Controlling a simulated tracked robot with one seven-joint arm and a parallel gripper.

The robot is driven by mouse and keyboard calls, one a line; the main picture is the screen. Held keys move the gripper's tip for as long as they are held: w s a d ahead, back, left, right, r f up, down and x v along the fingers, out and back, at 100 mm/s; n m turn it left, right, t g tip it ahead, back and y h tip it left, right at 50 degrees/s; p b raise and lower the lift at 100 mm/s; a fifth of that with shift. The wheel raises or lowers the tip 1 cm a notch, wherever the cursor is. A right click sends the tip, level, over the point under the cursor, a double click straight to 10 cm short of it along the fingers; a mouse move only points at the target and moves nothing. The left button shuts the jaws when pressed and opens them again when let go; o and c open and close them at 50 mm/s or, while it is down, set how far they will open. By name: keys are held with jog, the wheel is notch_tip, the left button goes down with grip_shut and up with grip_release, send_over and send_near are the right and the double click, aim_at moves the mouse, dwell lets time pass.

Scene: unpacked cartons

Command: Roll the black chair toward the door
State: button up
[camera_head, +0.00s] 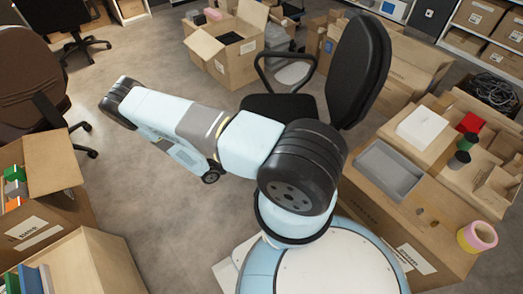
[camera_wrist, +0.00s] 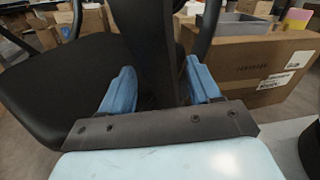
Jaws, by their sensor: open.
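The black chair (camera_head: 362,65) stands beyond my arm in the head view, with its tall backrest to the right and its seat and looped armrest to the left. In the wrist view the chair's dark seat (camera_wrist: 65,85) fills the left side. My gripper (camera_wrist: 160,68) is open, with one blue finger on each side of a dark upright part of the chair. I cannot tell whether the fingers touch it. In the head view my gripper is hidden behind my arm, as is the chair's lower part. No door is visible.
Cartons with a grey tray (camera_head: 388,171) and a pink roll (camera_head: 477,236) stand close on the right. An open carton (camera_head: 229,55) is behind the chair. A brown chair (camera_head: 28,80) and more cartons (camera_head: 55,180) line the left. Grey floor (camera_head: 135,195) is clear between.

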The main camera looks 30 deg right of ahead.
jog(key=w+a, duration=0.1)
jog(key=a, duration=0.8)
jog(key=shift+w, duration=0.15)
jog(key=w+a+r+m+g+y, duration=0.15)
jog(key=r+m+y, duration=0.25)
jog(key=r, duration=0.8)
jog(key=w+a+r+m+y, duration=0.1)
jog(key=w+r+m+y, duration=0.2)
jog(key=r, duration=1)
jog(key=w+a+r+m+g+y, duration=0.15)
jog(key=r+m+y, duration=0.25)
jog(key=r, duration=0.8)
jog(key=s+d+r+m+t+y, duration=0.15)
jog(key=s+r, duration=0.25)
jog(key=r, duration=0.5)
jog(key=s+r+m+t+y, duration=0.3)
jog(key=s+r, duration=0.2)
jog(key=r, duration=0.4)
jog(key=s+r+m+t+y, duration=0.2)
jog(key=s+r+t, duration=0.4)
jog(key=s+r, duration=0.4)
jog(key=shift+s+m, duration=0.55)
jog(key=shift+s, duration=1.15)
